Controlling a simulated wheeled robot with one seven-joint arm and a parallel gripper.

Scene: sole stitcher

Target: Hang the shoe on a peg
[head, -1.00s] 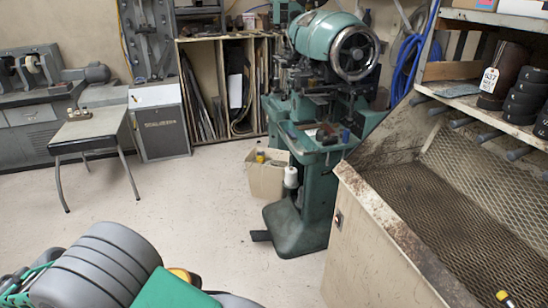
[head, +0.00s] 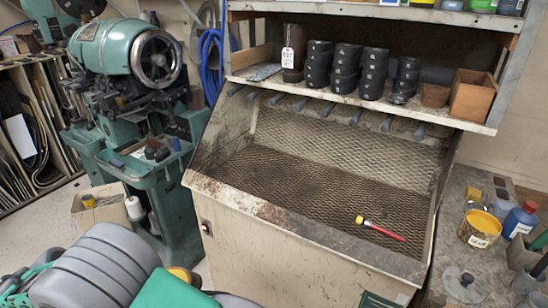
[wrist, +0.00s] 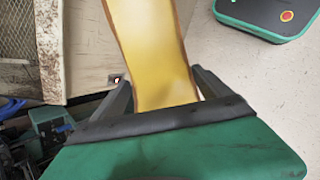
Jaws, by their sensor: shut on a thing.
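In the wrist view the shoe (wrist: 155,52) shows as a long yellow surface with a brown edge. My gripper (wrist: 163,92) is shut on its near end, with a dark finger on each side. The shoe's far end runs out of the top of the picture. In the head view a row of several grey pegs (head: 356,116) sticks out below the shelf, above the mesh-lined bin (head: 250,212). The pegs look bare. My gripper cannot be made out in the head view, and only a small yellow patch shows beside my green arm.
The shelf (head: 440,113) above the pegs holds black rolls, a tagged brown cylinder (head: 293,58) and a wooden box (head: 473,95). A red-handled tool (head: 380,229) lies in the bin. A green machine (head: 125,55) stands left. Cans and bottles crowd the bench (head: 450,235) at right.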

